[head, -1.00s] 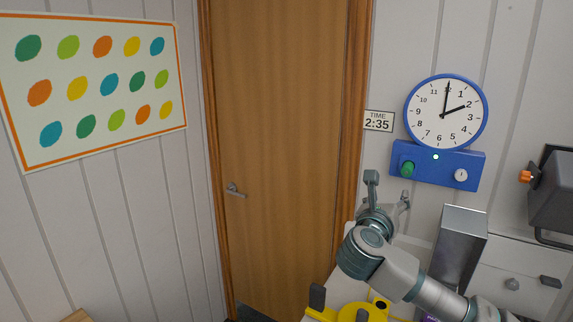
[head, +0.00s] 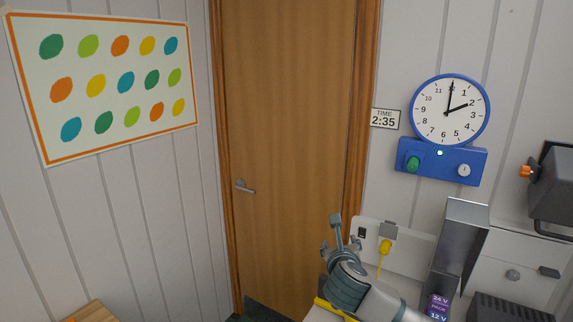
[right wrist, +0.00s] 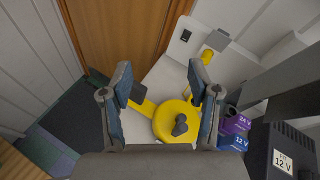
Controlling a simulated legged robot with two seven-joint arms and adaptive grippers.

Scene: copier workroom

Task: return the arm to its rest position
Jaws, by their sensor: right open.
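My right gripper (head: 345,236) is at the lower middle of the head view, its arm coming in from the lower right. It is open and empty, below and left of the wall clock and apart from it. In the right wrist view its two fingers (right wrist: 160,76) stand wide apart above a yellow round object (right wrist: 172,122) with a dark knob on a pale surface. My left gripper is not in view.
A clock (head: 449,109) hangs above a blue box (head: 440,161) with a green knob (head: 413,164). A metal upright (head: 458,245) and purple blocks (head: 439,305) stand right of my arm. A yellow plug (head: 385,247) is behind it. A wooden door (head: 290,140) stands left.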

